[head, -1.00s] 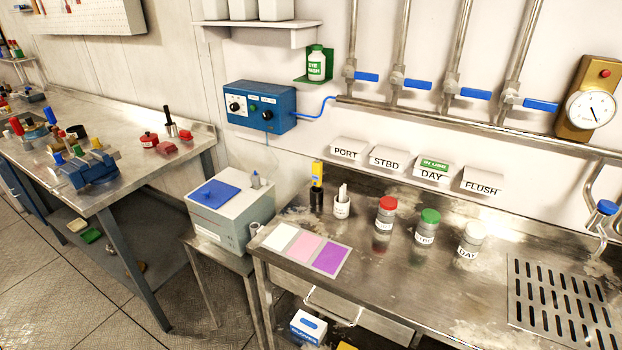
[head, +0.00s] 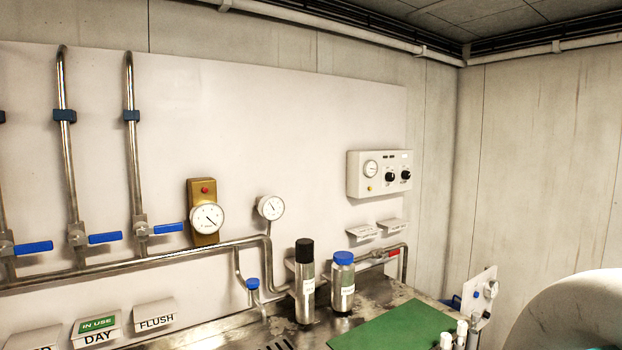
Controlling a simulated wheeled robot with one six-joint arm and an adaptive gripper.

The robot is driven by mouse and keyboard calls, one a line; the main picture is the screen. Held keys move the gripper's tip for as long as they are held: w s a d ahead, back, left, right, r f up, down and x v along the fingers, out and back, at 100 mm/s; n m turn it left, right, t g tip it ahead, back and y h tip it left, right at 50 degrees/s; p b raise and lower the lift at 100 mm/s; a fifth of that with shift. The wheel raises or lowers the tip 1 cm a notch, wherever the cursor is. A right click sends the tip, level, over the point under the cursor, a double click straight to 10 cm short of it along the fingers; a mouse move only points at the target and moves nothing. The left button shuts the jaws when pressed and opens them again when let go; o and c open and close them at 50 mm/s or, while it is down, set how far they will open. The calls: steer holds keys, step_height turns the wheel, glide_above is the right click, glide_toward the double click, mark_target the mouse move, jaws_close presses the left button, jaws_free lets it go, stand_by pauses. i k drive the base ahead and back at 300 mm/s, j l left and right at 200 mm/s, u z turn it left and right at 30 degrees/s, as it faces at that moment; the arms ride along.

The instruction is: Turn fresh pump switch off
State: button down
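A white control box (head: 380,174) hangs on the wall right of centre. It has a round gauge (head: 371,169), a small yellow button and two black knobs (head: 397,176) side by side. Its lettering is too small to read, so I cannot tell whether one of these knobs is the fresh pump switch. A small upright white panel (head: 479,296) with round knobs stands at the lower right, and its labels are also unreadable. My gripper is not in view.
Blue-handled valves (head: 168,228) and a brass-backed gauge (head: 206,218) are on the wall pipes at left. Black-capped (head: 305,284) and blue-capped (head: 342,285) bottles stand on the metal bench beside a green mat (head: 391,327). A large pale rounded shape (head: 575,315) fills the lower right corner.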

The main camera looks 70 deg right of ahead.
mark_target(406, 174)
steer(key=z, duration=2)
